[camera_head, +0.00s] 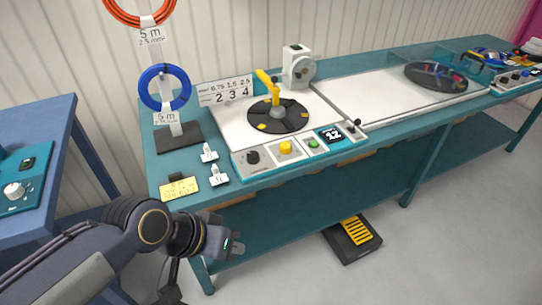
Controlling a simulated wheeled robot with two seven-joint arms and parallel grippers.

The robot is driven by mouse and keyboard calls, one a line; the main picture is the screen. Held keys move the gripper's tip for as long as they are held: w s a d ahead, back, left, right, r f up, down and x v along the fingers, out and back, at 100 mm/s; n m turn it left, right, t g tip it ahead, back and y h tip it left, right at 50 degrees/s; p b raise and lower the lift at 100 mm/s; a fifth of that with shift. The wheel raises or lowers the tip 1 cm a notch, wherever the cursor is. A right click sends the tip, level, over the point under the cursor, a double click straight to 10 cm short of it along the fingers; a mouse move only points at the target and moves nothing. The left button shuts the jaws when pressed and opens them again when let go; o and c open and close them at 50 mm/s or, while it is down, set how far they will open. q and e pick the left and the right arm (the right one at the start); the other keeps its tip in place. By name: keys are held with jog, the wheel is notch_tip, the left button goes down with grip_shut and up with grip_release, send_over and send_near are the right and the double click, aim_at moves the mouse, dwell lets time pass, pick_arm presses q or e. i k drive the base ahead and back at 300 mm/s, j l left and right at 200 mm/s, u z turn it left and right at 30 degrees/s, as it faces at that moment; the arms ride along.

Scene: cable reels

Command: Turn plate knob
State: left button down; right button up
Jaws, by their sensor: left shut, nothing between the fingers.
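A round black plate (262,126) with yellow patches lies on the white top of the machine on the teal bench. A yellow crank-like arm (267,84) rises from its middle. On the machine's front panel are a black knob (252,157), a yellow button (286,147), a green button (313,143), a small display (329,134) and a small black knob at the right end (356,124). Which one is the plate knob I cannot tell for sure. My left gripper (234,247) is shut and empty, in front of and below the bench's front edge, apart from the panel. My right gripper is not in view.
A stand with blue cable (164,88) and orange cable (139,13) is at the bench's left end. White clips (209,153) and a yellow label (180,188) lie near the front edge. A foot pedal (352,239) is on the floor. A blue table (42,150) stands left.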

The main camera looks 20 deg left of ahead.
aim_at(286, 147)
jog(key=i+j+u, duration=0.1)
jog(key=u, duration=0.3)
jog(key=i+j+u, duration=0.1)
jog(key=u, duration=0.25)
jog(key=i+j+u, duration=0.15)
jog(key=u, duration=0.25)
jog(key=i+j+u, duration=0.15)
jog(key=u, duration=0.2)
